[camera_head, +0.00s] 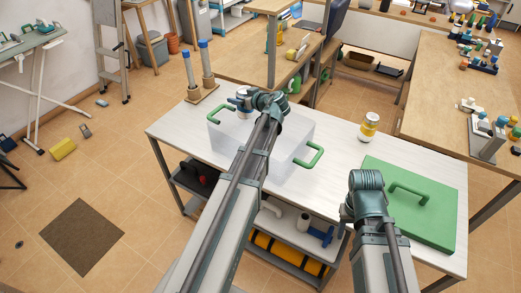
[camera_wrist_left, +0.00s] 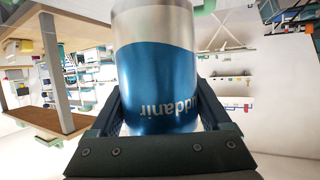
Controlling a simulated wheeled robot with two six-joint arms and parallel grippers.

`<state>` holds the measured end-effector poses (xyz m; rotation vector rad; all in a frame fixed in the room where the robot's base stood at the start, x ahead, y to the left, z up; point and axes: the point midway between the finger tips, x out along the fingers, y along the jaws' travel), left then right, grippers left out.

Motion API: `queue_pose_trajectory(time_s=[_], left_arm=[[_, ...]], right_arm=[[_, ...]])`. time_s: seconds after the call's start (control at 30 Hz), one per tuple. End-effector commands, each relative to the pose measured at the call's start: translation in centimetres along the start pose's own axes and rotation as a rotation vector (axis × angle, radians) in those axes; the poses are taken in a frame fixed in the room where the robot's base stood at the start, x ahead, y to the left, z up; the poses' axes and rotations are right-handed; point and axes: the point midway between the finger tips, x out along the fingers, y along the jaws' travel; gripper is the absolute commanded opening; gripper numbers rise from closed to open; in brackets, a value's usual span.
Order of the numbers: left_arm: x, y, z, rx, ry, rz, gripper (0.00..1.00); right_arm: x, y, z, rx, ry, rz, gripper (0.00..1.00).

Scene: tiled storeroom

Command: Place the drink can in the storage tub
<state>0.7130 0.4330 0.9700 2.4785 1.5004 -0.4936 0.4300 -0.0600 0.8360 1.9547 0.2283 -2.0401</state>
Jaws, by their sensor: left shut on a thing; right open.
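The drink can (camera_wrist_left: 157,70), silver and blue, is upside down in the left wrist view, between the fingers of my left gripper (camera_wrist_left: 160,112). In the head view the can (camera_head: 243,94) is small and partly hidden, with my left gripper (camera_head: 250,100) over the far part of the storage tub. The storage tub (camera_head: 300,133) is clear, with green handles, and stands on the white table; my left arm covers its middle. My right gripper (camera_head: 348,212) is open and empty, low by the table's front edge; its fingers are mostly hidden.
A green lid (camera_head: 428,222) with a handle lies at the table's right. A wooden stand with two blue-topped posts (camera_head: 202,75) is at the far left corner. The white table (camera_head: 335,175) is clear between tub and lid.

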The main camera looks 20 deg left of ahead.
Motion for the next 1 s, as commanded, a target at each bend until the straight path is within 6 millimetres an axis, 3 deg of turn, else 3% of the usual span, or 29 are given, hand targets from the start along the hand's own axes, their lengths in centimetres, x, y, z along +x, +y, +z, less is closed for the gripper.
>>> queue_pose_trajectory(time_s=[0.17, 0.5, 0.8, 1.0], left_arm=[[0.4, 0.0, 0.9, 0.000, 0.001, 0.000, 0.00], [2.3, 0.0, 5.4, 0.001, 0.001, 0.000, 0.00], [2.5, 0.0, 5.9, 0.001, 0.001, 0.000, 0.00], [3.3, 0.0, 7.9, 0.000, 0.001, 0.000, 0.00]], right_arm=[[0.9, -0.1, -0.1, 0.000, 0.000, 0.000, 0.50], [5.9, -0.6, -0.3, -0.001, 0.000, 0.000, 0.50], [6.4, -0.6, -0.4, -0.001, 0.000, 0.000, 0.50], [8.5, -0.8, -0.5, -0.001, 0.000, 0.000, 0.50]])
